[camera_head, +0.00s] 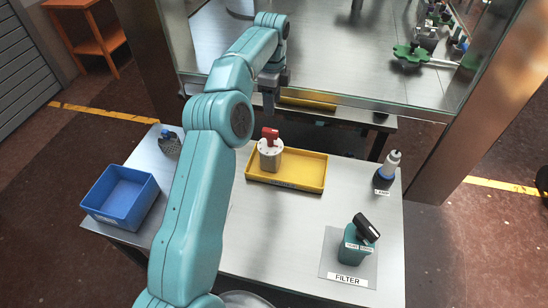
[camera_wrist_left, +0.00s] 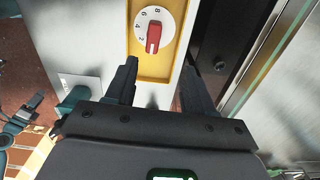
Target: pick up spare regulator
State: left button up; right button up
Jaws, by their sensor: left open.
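The regulator (camera_head: 270,154) is a pale grey cylinder with a red handle on top, standing upright in the left part of a yellow tray (camera_head: 312,172). In the left wrist view, its white numbered dial (camera_wrist_left: 154,32) with the red handle lies beyond the fingertips. My left gripper (camera_head: 269,108) is above and behind the tray in the head view, apart from the regulator. It also shows in the left wrist view (camera_wrist_left: 158,80), where its two fingers are spread with nothing between them. My right gripper is not in view.
A blue bin (camera_head: 122,196) stands at the table's left. A teal filter (camera_head: 352,246) with a black top stands on a grey pad at front right. A glass-walled enclosure with a metal post (camera_head: 490,95) rises behind the table.

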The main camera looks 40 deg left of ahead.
aim_at(270, 130)
pick_arm(q)
jog(key=f, duration=0.7)
jog(key=shift+s+a+f+b, duration=0.15)
jog(key=shift+s+f+b, duration=0.15)
jog(key=shift+s+b, duration=0.1)
jog(key=shift+w+f, duration=0.15)
jog(key=shift+f, duration=0.15)
jog(key=f, duration=0.2)
jog(key=s+f+p, duration=0.1)
jog(key=f, duration=0.1)
jog(key=shift+f, duration=0.15)
jog(key=shift+w+d+f, duration=0.25)
jog(key=shift+f, duration=0.05)
jog(key=shift+s, duration=0.1)
jog(key=shift+s+a+r, duration=0.1)
jog(key=shift+s, duration=0.1)
jog(key=c, duration=1)
jog(key=shift+w, duration=0.2)
jog(key=shift+s, duration=0.1)
